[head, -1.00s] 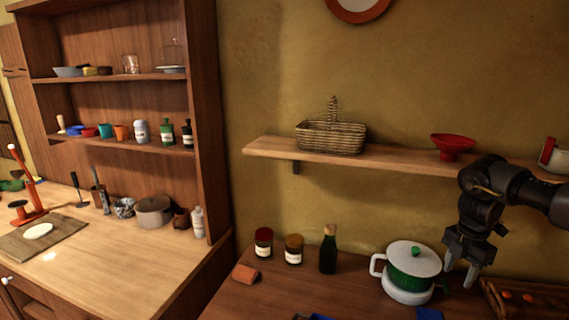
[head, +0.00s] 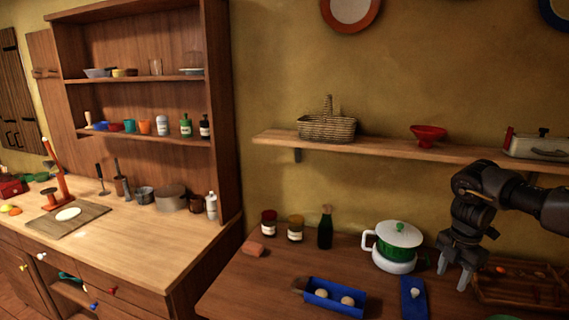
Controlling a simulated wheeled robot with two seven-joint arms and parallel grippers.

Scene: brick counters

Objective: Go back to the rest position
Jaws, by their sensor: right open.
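My right gripper (head: 454,273) is at the right of the head view, pointing down with its fingers apart and nothing between them. It hangs above the dark counter (head: 232,296), just right of the white and green pot (head: 397,244). My left gripper is not in view.
On the counter are a blue tray (head: 318,304) with two round items, a blue board (head: 413,297), a dark bottle (head: 325,229), two jars and a wooden tray (head: 515,297). The wall shelf (head: 380,148) holds a basket (head: 328,127) and a red bowl (head: 428,133). A lighter counter (head: 140,238) stands left.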

